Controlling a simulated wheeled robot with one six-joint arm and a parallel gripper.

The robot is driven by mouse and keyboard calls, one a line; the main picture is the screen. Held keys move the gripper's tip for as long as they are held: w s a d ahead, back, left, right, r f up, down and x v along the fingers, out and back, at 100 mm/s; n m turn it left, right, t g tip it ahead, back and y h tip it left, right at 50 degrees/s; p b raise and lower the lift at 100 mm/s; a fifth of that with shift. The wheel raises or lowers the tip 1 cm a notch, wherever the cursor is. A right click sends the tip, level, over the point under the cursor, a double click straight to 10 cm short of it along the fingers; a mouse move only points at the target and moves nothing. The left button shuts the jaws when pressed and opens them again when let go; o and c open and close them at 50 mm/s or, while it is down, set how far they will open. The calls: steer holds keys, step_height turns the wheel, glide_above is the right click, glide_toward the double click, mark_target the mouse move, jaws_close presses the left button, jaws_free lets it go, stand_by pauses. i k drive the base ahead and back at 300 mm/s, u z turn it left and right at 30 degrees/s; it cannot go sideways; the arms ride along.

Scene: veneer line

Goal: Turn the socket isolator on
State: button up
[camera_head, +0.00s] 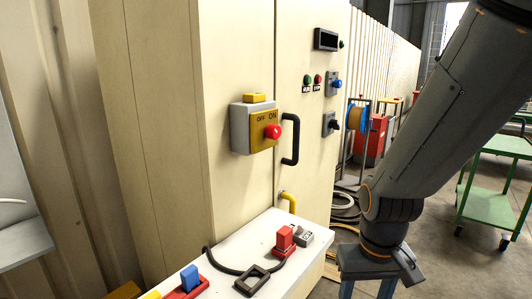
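A grey box with a yellow front plate (257,142) is mounted on the cream cabinet front; it looks like the socket isolator. The plate is marked OFF on the left and ON on the right. A red knob (272,132) sticks out below the ON mark; I cannot tell which mark it is set to. A yellow piece (258,98) sits on top of the box. My arm comes down from the upper right, and its end, with my gripper (404,268), is low at the right, well apart from the box. Its fingers cannot be made out clearly.
A black handle (290,139) is right of the box. Buttons and switches (333,83) are farther right on the cabinet. A white bench (235,256) below holds red, blue and black items and a cable. A blue stand (365,262) is by my wrist; a green trolley (495,195) stands right.

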mark_target(274, 132)
steer(key=k, duration=1.25)
steer(key=z, duration=0.3)
steer(key=i, duration=0.85)
steer(key=z, duration=0.2)
